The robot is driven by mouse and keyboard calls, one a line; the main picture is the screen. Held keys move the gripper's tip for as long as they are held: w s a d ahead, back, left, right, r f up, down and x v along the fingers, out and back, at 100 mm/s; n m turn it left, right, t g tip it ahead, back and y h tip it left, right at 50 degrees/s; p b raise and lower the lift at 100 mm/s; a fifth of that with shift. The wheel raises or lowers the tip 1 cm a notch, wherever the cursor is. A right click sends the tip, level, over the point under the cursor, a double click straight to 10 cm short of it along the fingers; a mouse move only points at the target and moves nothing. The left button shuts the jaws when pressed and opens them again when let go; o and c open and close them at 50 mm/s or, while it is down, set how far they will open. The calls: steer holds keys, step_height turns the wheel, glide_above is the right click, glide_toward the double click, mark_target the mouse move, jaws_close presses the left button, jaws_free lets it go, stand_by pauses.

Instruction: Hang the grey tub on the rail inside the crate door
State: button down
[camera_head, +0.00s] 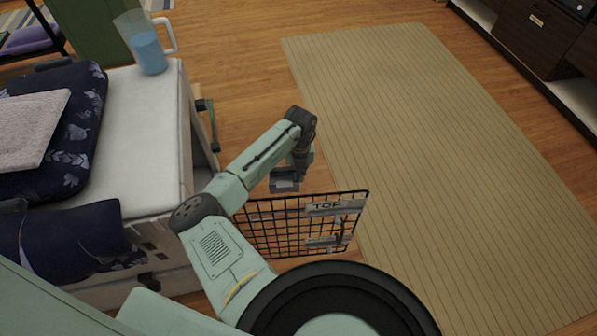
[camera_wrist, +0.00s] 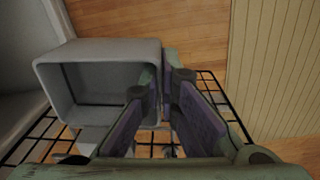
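The grey tub (camera_wrist: 85,70) is an open, box-shaped bin at the left of the wrist view, with its mouth facing the camera. My gripper (camera_wrist: 163,85) has its fingers either side of the tub's right wall and looks shut on it. In the head view my gripper (camera_head: 290,168) points down with the tub (camera_head: 284,185) below it, close to the upper edge of the black wire crate door (camera_head: 280,225). The door stands open and carries a "TOP" label. A light bar low on the door (camera_head: 325,241) may be the rail. Whether the tub touches the door is unclear.
The white-topped crate (camera_head: 150,150) stands left of the door, with a patterned cushion (camera_head: 85,125) and a blue-filled jug (camera_head: 148,50) on it. A striped beige rug (camera_head: 440,150) lies on the wood floor to the right, clear of objects.

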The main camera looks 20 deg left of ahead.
steer(key=s+d+f+p, duration=0.2)
steer(key=s+d+p, duration=0.1)
steer(key=s, duration=0.3)
steer(key=shift+s+d, duration=0.15)
steer(key=shift+s, duration=0.25)
stand_by(0.5)
steer(key=shift+f, duration=0.15)
stand_by(0.5)
steer(key=c, duration=1.7)
jaws_free()
step_height(320, 180, up, 12)
steer(key=shift+r, duration=0.1)
